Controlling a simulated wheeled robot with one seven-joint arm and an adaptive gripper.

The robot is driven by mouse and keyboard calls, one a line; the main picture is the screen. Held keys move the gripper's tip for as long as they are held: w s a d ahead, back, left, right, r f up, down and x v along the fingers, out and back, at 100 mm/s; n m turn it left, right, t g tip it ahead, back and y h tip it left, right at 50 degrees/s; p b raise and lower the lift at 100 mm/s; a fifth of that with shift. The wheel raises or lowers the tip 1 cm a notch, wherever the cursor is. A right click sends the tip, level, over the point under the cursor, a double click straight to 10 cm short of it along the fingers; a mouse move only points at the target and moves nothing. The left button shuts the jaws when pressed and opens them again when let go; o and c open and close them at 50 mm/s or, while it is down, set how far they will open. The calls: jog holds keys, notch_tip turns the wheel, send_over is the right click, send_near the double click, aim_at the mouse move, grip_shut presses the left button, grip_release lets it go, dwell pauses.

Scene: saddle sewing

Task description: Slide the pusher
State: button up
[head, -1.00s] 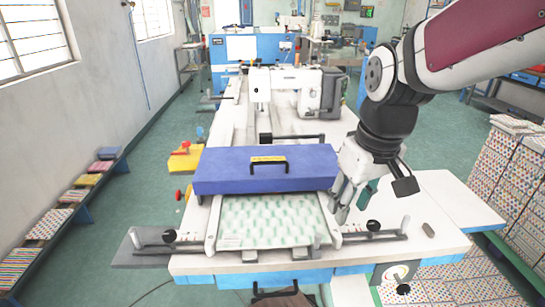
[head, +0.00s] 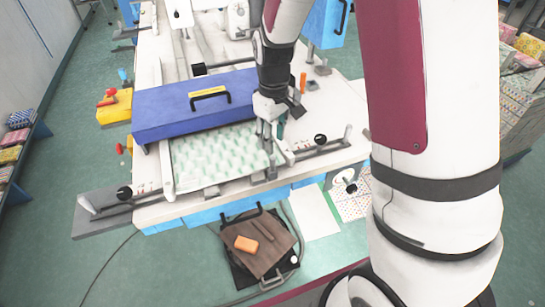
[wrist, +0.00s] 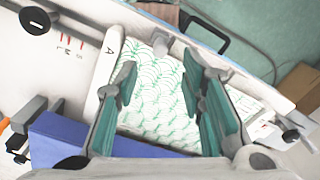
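No part is marked as the pusher, so I cannot tell which it is. A blue box-shaped cover (head: 165,115) with a black handle (head: 209,96) lies across the machine table behind a green-patterned sheet (head: 205,160). The sheet also shows in the wrist view (wrist: 155,90), between light side rails; the left rail (wrist: 105,65) is marked "A". My gripper (head: 278,155) is over the right end of the sheet in the head view. In the wrist view its teal-padded fingers (wrist: 160,95) are wide apart with nothing between them. Contact with the table parts is unclear.
Grey slide bars with black knobs (head: 320,139) extend right and left (head: 124,192) of the sheet. A yellow box (head: 115,107) is left of the table.

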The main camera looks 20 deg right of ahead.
aim_at(273, 157)
notch_tip(273, 157, down, 9)
jog(key=shift+r+p, duration=0.2)
jog(key=shift+p, duration=0.1)
jog(key=shift+c, duration=0.5)
grip_shut()
